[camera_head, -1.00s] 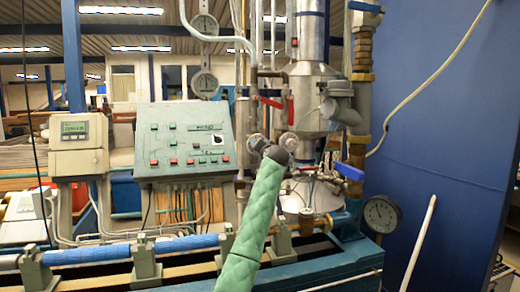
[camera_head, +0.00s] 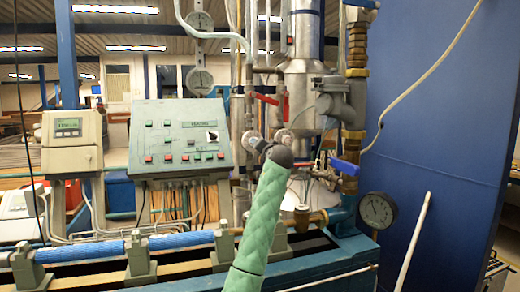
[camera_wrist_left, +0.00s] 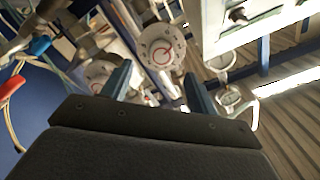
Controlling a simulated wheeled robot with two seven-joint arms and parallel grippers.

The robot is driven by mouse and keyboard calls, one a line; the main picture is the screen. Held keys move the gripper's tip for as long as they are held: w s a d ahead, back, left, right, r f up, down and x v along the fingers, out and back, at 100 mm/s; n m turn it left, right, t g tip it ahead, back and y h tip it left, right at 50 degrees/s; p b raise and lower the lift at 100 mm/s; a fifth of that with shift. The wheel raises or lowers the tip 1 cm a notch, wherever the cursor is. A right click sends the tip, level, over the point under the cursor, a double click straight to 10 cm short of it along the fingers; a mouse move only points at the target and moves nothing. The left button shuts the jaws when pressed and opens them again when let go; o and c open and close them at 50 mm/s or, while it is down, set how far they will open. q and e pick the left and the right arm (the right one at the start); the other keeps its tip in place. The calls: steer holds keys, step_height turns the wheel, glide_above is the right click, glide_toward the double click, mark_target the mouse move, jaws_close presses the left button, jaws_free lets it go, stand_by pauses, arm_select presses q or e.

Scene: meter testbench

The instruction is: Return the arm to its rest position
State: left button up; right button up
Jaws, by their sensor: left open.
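My left gripper (camera_wrist_left: 156,74) shows in the left wrist view. Its two blue-grey fingers stand apart with nothing held between them. Neither gripper is visible in the head view.
A green padded column (camera_head: 262,222) with a dark round end leans up from the bottom. A blue wall (camera_head: 450,120) closes the right side.

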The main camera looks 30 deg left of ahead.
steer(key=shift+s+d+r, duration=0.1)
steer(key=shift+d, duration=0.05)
